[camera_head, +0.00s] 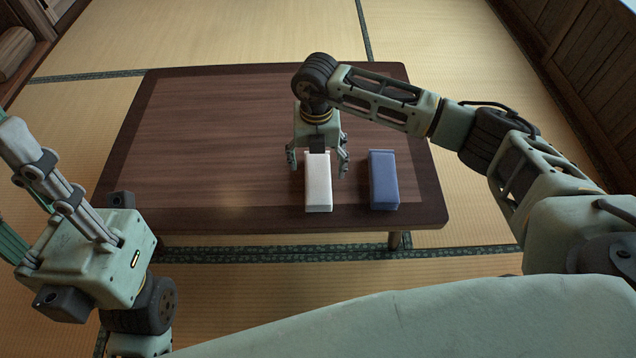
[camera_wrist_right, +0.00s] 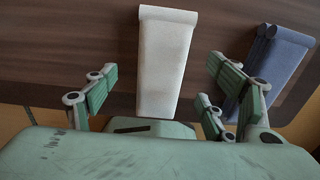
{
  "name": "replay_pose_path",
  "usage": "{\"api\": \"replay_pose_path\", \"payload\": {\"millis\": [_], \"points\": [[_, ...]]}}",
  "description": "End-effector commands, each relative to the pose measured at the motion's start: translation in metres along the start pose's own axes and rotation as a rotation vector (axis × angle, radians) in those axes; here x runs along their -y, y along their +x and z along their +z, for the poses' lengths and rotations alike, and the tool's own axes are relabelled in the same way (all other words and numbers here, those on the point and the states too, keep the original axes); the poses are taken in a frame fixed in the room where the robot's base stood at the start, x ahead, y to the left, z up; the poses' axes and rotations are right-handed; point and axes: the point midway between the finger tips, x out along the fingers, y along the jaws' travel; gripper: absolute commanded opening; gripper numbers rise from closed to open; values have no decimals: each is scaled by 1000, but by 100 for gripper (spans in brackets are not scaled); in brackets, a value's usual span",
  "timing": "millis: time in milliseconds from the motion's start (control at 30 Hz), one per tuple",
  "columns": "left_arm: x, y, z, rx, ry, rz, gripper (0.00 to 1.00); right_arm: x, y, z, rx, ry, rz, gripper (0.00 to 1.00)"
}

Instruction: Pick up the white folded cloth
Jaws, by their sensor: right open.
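The white folded cloth (camera_head: 318,186) lies on the low wooden table near its front edge. It also shows in the right wrist view (camera_wrist_right: 163,62), running lengthwise between the finger pairs. My right gripper (camera_head: 318,166) is over the far part of the cloth, with its fingers apart on either side. In the right wrist view the open fingers (camera_wrist_right: 160,85) show gaps to the cloth on both sides. My left gripper is at the left edge of the head view, away from the table; its fingers (camera_head: 15,165) are partly cut off by the frame.
A blue folded cloth (camera_head: 383,180) lies just right of the white one, and also shows in the right wrist view (camera_wrist_right: 275,62), close to the right fingers. The table (camera_head: 215,140) is bare on its left side. Tatami floor surrounds it.

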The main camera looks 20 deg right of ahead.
Motion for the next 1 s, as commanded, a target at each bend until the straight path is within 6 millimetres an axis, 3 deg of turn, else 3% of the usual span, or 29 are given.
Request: {"api": "replay_pose_path", "payload": {"millis": [300,633,1000], "points": [[-1,8,4,-70,10,28,25,2,43,-8,-1,0,2,77],[-1,12,4,-77,11,32,25,2,47,-8,-1,-1,3,77],[-1,12,3,-78,11,32,25,2,47,-8,-1,-1,4,44]]}}
